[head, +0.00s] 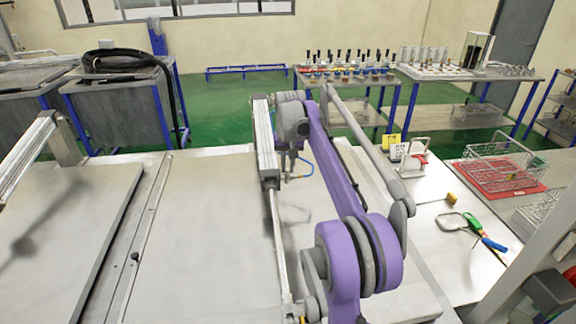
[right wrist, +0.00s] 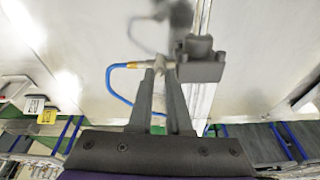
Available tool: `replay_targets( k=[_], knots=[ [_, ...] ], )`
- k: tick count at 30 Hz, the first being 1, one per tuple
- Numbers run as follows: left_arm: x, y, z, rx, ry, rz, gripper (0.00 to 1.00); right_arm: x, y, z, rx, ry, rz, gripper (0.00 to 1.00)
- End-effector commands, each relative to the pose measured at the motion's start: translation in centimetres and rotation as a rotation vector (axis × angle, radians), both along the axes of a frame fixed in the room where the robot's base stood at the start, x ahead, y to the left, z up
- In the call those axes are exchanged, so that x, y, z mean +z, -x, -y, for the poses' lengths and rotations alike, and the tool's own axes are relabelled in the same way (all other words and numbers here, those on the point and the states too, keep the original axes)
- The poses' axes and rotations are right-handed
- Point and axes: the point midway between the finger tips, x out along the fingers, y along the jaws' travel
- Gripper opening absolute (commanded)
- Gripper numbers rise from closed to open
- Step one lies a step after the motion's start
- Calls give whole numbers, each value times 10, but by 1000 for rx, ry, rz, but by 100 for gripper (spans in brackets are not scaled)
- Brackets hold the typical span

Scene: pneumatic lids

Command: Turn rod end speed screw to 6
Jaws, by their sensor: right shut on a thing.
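A slim pneumatic cylinder (head: 262,130) stands on the pale lid surface, with its long bright rod (head: 275,225) running down the picture. A dark end block (right wrist: 200,62) of the cylinder shows in the right wrist view. A blue air hose (right wrist: 118,95) curves from a small metal fitting beside this block. My right gripper (right wrist: 161,72) is shut on the small speed screw at this fitting; the fingertips largely hide the screw, and any number on it is unreadable. In the head view my right gripper (head: 291,166) hangs beside the cylinder. My left gripper is not in view.
Another lid (head: 60,240) lies at left. Racks of parts stand behind.

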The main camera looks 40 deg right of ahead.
Motion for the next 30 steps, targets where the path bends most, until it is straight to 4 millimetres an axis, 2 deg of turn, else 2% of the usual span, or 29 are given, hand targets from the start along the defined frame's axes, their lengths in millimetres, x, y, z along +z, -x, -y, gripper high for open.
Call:
replay_targets(
  k=[6, 15, 30],
  knots=[
    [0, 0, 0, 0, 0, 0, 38, 0, 0, -1, -165, -26, 14, 0],
    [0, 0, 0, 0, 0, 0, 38, 0, -1, -1, -308, -50, 28, 0],
    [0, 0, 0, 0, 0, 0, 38, 0, -1, -1, -355, -58, 31, 0]
  ],
)
